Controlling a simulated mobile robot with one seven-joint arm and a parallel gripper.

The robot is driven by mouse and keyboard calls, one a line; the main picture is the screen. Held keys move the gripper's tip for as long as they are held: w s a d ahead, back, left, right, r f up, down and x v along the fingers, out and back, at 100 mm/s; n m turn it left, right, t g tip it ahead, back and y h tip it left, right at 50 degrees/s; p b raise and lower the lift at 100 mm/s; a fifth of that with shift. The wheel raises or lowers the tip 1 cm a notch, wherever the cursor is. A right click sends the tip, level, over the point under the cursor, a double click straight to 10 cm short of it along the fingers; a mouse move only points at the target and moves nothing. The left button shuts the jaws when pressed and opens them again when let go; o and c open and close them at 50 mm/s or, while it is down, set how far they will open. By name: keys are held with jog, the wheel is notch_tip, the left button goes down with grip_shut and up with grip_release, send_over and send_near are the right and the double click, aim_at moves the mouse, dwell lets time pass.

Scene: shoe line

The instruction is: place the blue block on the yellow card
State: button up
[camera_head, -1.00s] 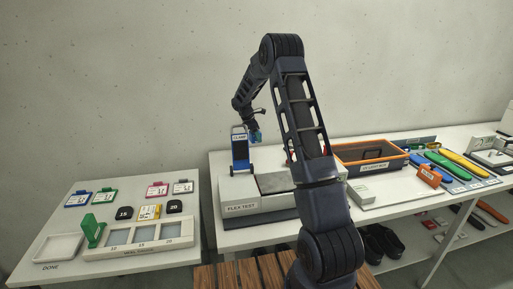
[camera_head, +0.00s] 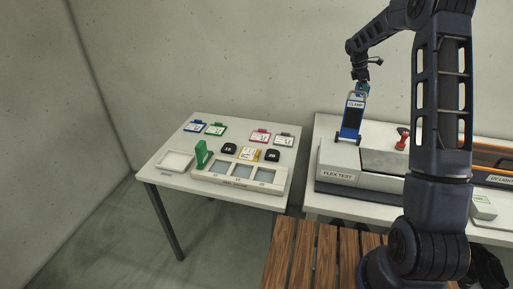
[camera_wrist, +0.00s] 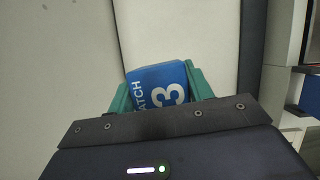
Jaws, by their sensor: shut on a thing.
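The blue block (camera_wrist: 158,80) has white lettering and a "3" on its face. In the wrist view it sits between the green fingers of my gripper (camera_wrist: 160,92), which is shut on it. In the head view my gripper (camera_head: 361,86) is in the air by the top of the blue clamp unit, and the block is too small to make out clearly.
The blue clamp unit (camera_head: 352,117) stands on the flex test machine (camera_head: 341,174), close below my gripper. Blue, green, pink and grey cards lie behind.

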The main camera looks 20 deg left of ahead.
jog(key=s+a+f, duration=0.1)
jog(key=s+a, duration=0.3)
jog(key=a, duration=1.1)
jog(key=m, duration=0.1)
send_over(254, 154)
jog(key=a, duration=0.1)
notch_tip(254, 154, down, 4)
jog(key=f, duration=1.9)
jog(key=shift+s+a+f, duration=0.1)
jog(key=shift+a, duration=0.1)
jog(key=shift+f, duration=0.1)
jog(key=o, duration=1)
jog(key=shift+o, duration=0.2)
